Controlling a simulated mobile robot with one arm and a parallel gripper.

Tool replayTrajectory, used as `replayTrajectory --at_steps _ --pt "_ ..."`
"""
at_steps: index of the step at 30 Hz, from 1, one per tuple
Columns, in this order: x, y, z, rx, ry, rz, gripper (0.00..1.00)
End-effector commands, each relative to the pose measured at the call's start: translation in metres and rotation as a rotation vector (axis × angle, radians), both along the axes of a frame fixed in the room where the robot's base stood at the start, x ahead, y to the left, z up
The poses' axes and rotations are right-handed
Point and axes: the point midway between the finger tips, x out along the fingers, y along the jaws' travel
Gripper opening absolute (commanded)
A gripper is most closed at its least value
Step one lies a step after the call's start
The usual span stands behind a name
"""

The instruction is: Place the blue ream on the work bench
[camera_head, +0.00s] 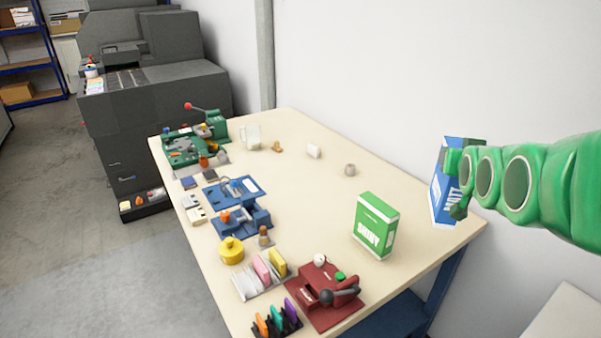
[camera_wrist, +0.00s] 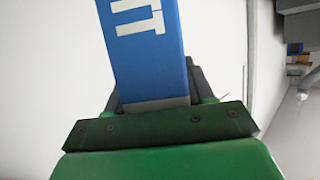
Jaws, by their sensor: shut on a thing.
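The blue ream (camera_head: 440,200) is a blue and white box with white lettering. My green gripper (camera_head: 460,180) is shut on it at the right of the head view, at the right end of the work bench (camera_head: 310,200). The ream is upright and slightly tilted. I cannot tell whether its bottom touches the bench top. In the wrist view the ream (camera_wrist: 145,50) stands out from between the dark fingers of my gripper (camera_wrist: 158,95). My gripper and arm hide part of the ream in the head view.
A green and white box (camera_head: 375,226) stands on the bench left of the ream. A dark red device (camera_head: 325,290), blue device (camera_head: 240,205) and green machine (camera_head: 195,140) line the front side. Small items lie toward the wall. Bare bench top shows around the green box.

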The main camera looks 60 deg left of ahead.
Motion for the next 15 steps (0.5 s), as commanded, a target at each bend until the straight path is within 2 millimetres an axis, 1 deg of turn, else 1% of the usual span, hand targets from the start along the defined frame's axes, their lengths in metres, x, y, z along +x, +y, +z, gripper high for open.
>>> replayTrajectory --at_steps 1,3,8,15 --pt "-0.011 0.013 0.002 0.002 -0.002 0.027 0.0" --pt "-0.026 0.029 0.001 0.002 -0.002 0.06 0.0" --pt "-0.06 0.064 0.001 0.003 -0.001 0.133 0.0" --pt "-0.117 0.111 0.001 0.004 -0.001 0.244 0.0"
